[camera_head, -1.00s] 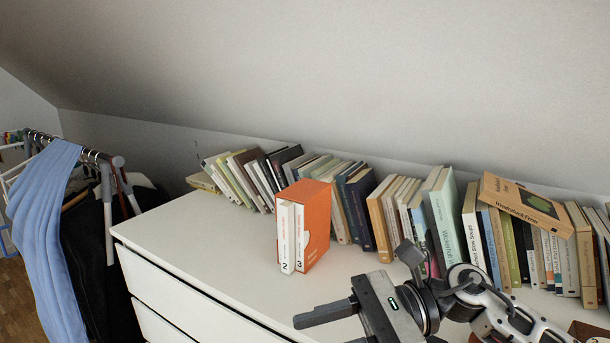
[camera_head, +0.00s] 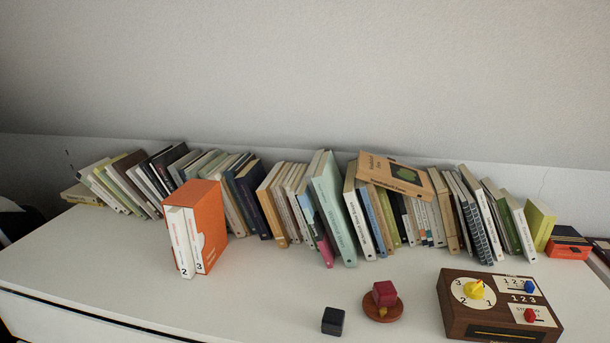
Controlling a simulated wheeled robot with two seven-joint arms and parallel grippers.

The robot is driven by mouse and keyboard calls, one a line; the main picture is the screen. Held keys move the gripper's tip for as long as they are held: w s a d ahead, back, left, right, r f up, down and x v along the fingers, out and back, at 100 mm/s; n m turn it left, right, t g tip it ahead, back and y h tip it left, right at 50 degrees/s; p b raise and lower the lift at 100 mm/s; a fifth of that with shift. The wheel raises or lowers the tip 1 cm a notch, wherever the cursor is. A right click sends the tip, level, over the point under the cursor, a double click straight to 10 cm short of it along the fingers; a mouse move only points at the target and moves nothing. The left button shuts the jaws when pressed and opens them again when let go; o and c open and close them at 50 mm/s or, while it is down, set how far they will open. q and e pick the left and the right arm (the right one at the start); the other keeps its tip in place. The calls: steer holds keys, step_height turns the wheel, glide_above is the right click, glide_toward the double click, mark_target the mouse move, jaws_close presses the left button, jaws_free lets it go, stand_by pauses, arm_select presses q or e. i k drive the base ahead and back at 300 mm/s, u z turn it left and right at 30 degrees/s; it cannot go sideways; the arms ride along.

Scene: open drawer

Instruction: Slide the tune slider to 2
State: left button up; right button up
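A brown wooden box with controls (camera_head: 455,308) sits at the right front of the white dresser top. A yellow pointer knob (camera_head: 475,289) stands on a round white dial marked 1, 2 and 3. A blue knob (camera_head: 529,287) is at the right end of a small white panel with numbers, near the 3. A red knob (camera_head: 529,315) is on a second white panel below it. The panel lettering is too small to read, so I cannot tell which knob is labelled tune. Neither gripper is in view.
A red cube (camera_head: 384,292) rests on a round brown piece (camera_head: 383,312) left of the box, with a black cube (camera_head: 333,321) beside it. An orange slipcase (camera_head: 206,221) stands at left on the dresser top (camera_head: 110,260). A book row lines the back.

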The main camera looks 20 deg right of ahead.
mark_target(529, 287)
steer(key=z, duration=1.8)
